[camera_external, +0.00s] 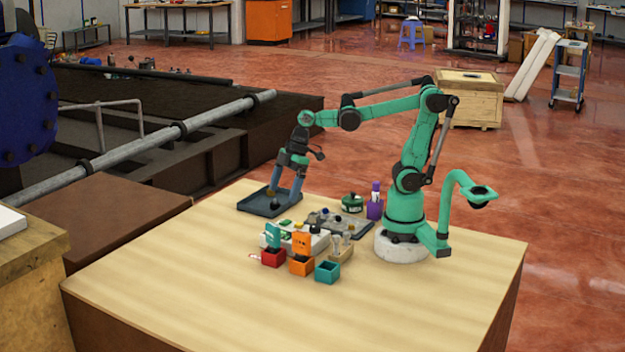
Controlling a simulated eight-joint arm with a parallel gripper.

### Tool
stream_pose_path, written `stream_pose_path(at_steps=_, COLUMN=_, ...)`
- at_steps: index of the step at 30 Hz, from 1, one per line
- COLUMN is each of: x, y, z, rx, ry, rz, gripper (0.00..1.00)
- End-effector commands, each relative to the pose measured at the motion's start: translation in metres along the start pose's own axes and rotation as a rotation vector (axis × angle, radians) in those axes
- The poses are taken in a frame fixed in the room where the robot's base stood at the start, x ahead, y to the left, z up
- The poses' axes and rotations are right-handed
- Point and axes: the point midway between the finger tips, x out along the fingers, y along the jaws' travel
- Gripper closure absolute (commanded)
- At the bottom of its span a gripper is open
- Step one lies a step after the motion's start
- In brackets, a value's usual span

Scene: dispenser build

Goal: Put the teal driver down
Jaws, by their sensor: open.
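My gripper (285,190) points down over the dark grey tray (259,211) at the back left of the wooden table. Its two bluish fingers are spread apart. Small brownish and dark items lie in the tray around the fingertips, too small to name. I cannot make out the teal driver for certain; it may be among the items under or beside my fingers. No held thing shows between the fingers.
A red bin (273,259), an orange bin (301,267) and a teal bin (327,272) stand in a row near the middle. Behind them are a grey plate (352,224) with small parts, a green round item (352,203) and a purple holder (375,210). The table's front left is clear.

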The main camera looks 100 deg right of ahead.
Motion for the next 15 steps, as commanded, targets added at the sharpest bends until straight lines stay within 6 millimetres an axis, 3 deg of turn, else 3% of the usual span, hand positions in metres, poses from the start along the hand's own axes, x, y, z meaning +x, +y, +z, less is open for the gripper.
stream_pose_path(at_steps=4, x=-0.002, y=-0.009, z=0.004, rx=0.037, ry=0.012, rz=0.03, gripper=0.08)
stream_pose_path(at_steps=9, x=0.01, y=-0.035, z=0.019, rx=0.198, ry=0.103, rz=0.136, gripper=0.08)
stream_pose_path(at_steps=15, x=0.021, y=-0.05, z=0.029, rx=0.328, ry=0.215, rz=0.187, gripper=0.08)
